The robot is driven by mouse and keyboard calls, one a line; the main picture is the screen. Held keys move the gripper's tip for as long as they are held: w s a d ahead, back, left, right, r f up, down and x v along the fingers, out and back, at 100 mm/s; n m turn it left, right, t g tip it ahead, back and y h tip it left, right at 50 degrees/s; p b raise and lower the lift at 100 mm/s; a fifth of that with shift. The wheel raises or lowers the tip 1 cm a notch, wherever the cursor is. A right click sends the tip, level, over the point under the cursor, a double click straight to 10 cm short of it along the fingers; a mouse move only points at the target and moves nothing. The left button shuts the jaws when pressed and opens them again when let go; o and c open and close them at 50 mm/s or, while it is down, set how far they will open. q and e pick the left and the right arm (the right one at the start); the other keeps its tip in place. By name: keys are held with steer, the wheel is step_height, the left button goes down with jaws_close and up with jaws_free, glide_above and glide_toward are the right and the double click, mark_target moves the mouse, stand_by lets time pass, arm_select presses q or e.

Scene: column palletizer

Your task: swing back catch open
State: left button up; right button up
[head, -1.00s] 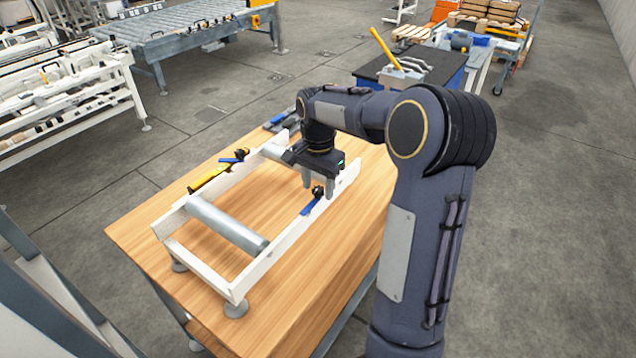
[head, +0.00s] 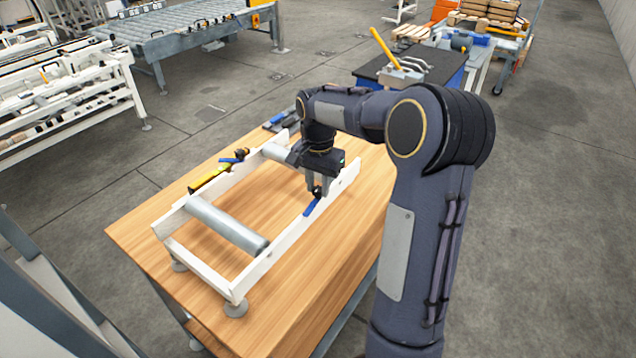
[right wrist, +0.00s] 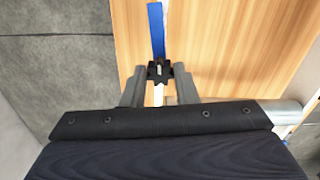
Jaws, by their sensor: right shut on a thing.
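A white frame (head: 178,219) with grey rollers lies on the wooden bench. On its near rail is a catch with a blue lever (head: 311,207) and a black knob. In the right wrist view the blue lever (right wrist: 156,30) points away from the gripper, along the rail. My right gripper (head: 317,190) reaches down to this catch and is shut on its black knob (right wrist: 158,70), one finger on each side. A second catch (head: 232,159), also blue and black, sits on the far rail, apart from the gripper. My left gripper is out of view.
The wooden bench top (head: 300,300) is clear in front of the frame. A yellow tool-like thing (head: 208,180) lies along the far rail. Dark items (head: 277,122) lie at the bench's back edge. A dark-topped table (head: 378,68) stands behind, and a roller conveyor (head: 170,30) farther back.

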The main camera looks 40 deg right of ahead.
mark_target(318, 188)
steer(key=n, duration=0.4)
steer(key=shift+p, duration=0.3)
steer(key=shift+n, duration=2.5)
steer(key=o, duration=1)
steer(key=shift+r, duration=3.95)
